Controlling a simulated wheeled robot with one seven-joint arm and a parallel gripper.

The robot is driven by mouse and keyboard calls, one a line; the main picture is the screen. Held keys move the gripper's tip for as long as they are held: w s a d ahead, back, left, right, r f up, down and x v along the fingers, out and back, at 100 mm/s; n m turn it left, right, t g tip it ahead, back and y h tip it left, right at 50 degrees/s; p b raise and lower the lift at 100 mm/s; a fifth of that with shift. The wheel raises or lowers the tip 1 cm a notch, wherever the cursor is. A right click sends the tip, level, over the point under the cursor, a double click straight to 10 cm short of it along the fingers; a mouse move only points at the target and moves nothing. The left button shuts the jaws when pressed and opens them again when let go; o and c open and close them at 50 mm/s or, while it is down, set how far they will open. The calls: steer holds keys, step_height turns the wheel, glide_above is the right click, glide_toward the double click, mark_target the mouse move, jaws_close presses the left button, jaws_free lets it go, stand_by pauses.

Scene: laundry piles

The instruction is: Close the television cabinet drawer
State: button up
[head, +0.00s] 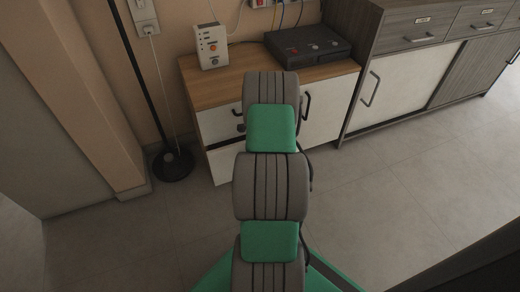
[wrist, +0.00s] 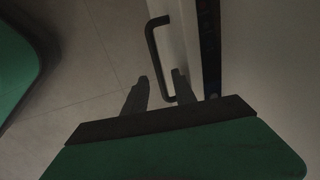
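The television cabinet (head: 200,88) has a wooden top and white fronts, and stands against the wall in the head view. Its left side has white drawer fronts (head: 217,124), partly hidden by my arm. How far a drawer stands out is hard to tell. In the wrist view, a black bar handle (wrist: 153,50) is fixed to a pale front (wrist: 190,35), with a dark strip or gap to its right. My gripper (wrist: 161,82) is open, its two fingers apart at the lower end of this handle. The handle's end shows between the fingertips; contact cannot be told. My arm hides the gripper in the head view.
A black box (head: 308,43) and a white device (head: 211,46) stand on the cabinet. A black pole with a round base (head: 173,165) stands left of it. A grey cabinet with sliding doors (head: 395,85) adjoins on the right. The tiled floor in front is clear.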

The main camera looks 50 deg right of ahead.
step_height(320, 180, up, 6)
steer(key=s+p, duration=0.1)
steer(key=p, duration=0.1)
steer(key=shift+a+r, duration=0.2)
steer(key=shift+a, duration=0.1)
